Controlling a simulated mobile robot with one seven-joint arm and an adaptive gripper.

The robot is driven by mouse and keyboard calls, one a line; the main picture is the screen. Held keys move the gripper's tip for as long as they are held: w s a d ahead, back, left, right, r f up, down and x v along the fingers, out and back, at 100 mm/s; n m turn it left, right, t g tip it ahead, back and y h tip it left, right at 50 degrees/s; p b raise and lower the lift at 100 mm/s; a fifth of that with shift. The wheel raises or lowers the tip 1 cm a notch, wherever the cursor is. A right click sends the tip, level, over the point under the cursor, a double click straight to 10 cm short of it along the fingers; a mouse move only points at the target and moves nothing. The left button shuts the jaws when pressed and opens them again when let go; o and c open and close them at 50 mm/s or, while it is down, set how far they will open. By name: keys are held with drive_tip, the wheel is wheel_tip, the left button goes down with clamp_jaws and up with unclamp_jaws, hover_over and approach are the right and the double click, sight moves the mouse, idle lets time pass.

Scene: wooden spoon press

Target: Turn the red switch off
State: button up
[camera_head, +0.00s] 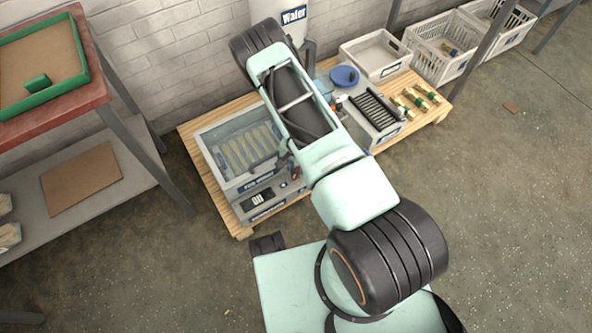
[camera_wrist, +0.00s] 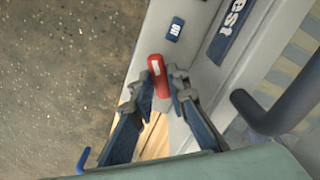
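The red switch (camera_wrist: 158,76) shows in the wrist view as a short red lever with a pale mark, on the side of a grey machine. A dark label reading "ON" (camera_wrist: 174,29) is beside its upper end. My gripper (camera_wrist: 160,82) has its two dark fingers apart, one on each side of the lever, with the tips close to it. I cannot tell whether either finger touches it. In the head view the red switch (camera_head: 295,173) is a small red spot at the right end of the machine's front, beside my arm. My fingers are mostly hidden there.
The grey machine (camera_head: 240,190) with a clear-fronted box stands on a wooden pallet (camera_head: 240,229). A dark bar handle (camera_wrist: 270,110) is close to my right finger. A roller unit (camera_head: 376,108), crates (camera_head: 377,55) and a red-topped table (camera_head: 60,115) stand around.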

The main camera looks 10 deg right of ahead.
clamp_jaws()
drive_tip(key=shift+m, duration=0.4)
drive_tip(key=m+b, duration=0.1)
drive_tip(key=m, duration=0.1)
drive_tip(key=shift+m, duration=0.3)
drive_tip(key=shift+m+b, duration=0.5)
drive_tip(key=shift+m, duration=1.3)
drive_tip(key=o, duration=0.7)
unclamp_jaws()
drive_tip(key=shift+c, duration=0.2)
